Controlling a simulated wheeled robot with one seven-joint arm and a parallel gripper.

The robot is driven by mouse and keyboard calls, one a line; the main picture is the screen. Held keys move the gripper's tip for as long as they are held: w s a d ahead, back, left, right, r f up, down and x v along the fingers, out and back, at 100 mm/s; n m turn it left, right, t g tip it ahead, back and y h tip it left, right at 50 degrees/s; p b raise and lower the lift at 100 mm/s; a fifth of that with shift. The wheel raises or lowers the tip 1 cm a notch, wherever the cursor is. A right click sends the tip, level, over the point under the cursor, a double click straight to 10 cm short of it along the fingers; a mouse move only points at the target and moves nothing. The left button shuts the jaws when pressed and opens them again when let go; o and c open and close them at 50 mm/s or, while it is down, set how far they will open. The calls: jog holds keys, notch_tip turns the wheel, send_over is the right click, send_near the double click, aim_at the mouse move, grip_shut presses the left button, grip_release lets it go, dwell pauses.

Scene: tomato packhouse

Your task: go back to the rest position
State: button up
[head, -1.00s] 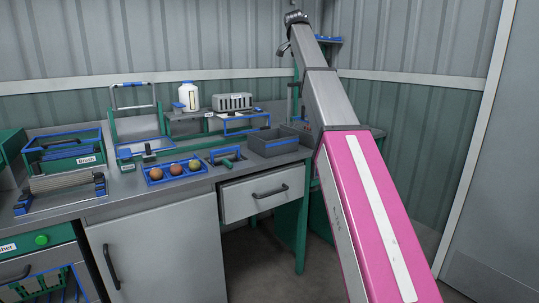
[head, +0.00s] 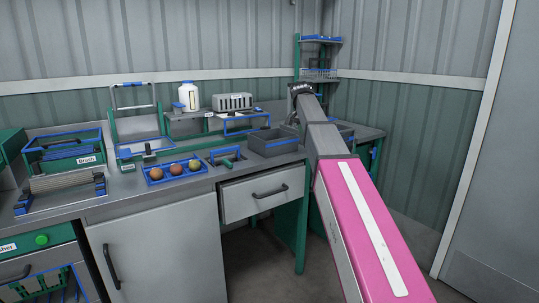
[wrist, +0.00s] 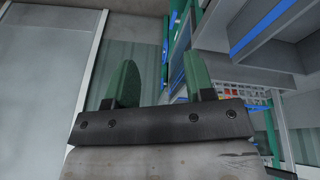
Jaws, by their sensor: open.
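My gripper (wrist: 160,84) shows in the wrist view as two green fingers standing well apart with nothing between them, so it is open and empty. In the head view my arm rises from the lower right, and its end is beside the dark grey bin (head: 274,142) at the right end of the bench. The fingers are not clear in that view. In the wrist view a wall, a pale post and shelving lie beyond the fingers.
The steel bench (head: 120,186) carries a blue tray (head: 174,172) with three tomatoes, a white bottle (head: 188,97) and a grey slotted box (head: 232,102). A shelf rack (head: 320,74) stands behind my arm. A drawer (head: 253,193) is below. Floor at the right is clear.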

jog(key=s+d+f+n, duration=0.1)
jog(key=s+f, duration=0.3)
jog(key=f, duration=0.5)
jog(key=s+f+n+g+y, duration=0.1)
jog(key=s+f+n, duration=0.1)
jog(key=s+f, duration=0.45)
jog(key=s+d+f+n, duration=0.1)
jog(key=s+f, duration=0.1)
jog(key=f, duration=0.9)
jog(key=s+f+n+g+y, duration=0.1)
jog(key=s+f+n, duration=0.2)
jog(key=s+f, duration=1.5)
jog(key=s, duration=0.2)
jog(key=shift+s+d+y, duration=0.15)
jog(key=shift+s+y, duration=0.2)
jog(key=shift+y, duration=0.05)
